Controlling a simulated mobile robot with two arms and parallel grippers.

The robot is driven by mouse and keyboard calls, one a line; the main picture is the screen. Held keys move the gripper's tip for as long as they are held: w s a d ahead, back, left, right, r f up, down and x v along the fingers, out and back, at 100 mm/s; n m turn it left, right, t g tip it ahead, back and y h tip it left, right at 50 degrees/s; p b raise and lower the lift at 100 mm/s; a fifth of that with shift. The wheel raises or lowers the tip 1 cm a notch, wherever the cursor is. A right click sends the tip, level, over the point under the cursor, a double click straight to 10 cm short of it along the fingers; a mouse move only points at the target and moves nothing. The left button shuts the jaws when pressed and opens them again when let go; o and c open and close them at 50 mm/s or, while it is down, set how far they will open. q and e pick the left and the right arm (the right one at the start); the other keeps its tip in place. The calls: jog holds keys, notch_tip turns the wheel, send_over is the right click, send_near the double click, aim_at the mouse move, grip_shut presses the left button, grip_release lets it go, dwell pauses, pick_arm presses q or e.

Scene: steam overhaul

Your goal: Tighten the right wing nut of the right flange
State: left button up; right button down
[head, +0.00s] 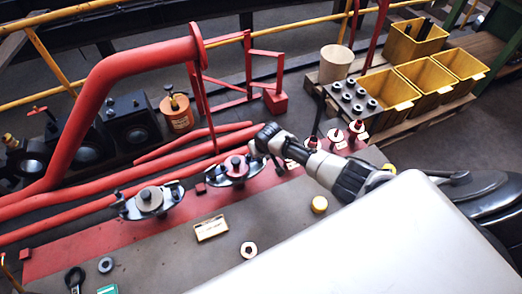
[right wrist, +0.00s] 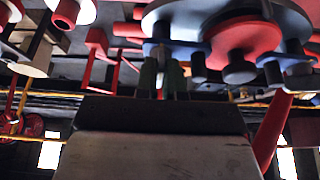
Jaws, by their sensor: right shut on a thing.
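The right flange (head: 236,169) is a grey oval plate with a red disc and a dark central knob. My right gripper (head: 257,151) reaches its right end from the right. In the right wrist view the dark fingers of my right gripper (right wrist: 162,76) are close together, shut at the blue-grey right wing nut (right wrist: 160,50), beside the flange's red disc (right wrist: 243,38). The fingers partly hide the nut, and in the head view the gripper covers it. The left flange (head: 150,201), with a grey disc and knob, stands apart. My left gripper is not in view.
Red pipes (head: 110,190) run behind the flanges. Several red-based knobs stand right of the gripper. Yellow bins (head: 385,95) stand at the back right.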

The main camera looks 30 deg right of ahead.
jog(key=shift+r, duration=0.1)
jog(key=c, duration=1.2)
grip_release()
jog(key=shift+c, duration=0.2)
jog(key=p+v, duration=0.2)
jog(key=v, duration=0.8)
jog(key=shift+s+r, duration=0.2)
jog(key=shift+r, duration=0.1)
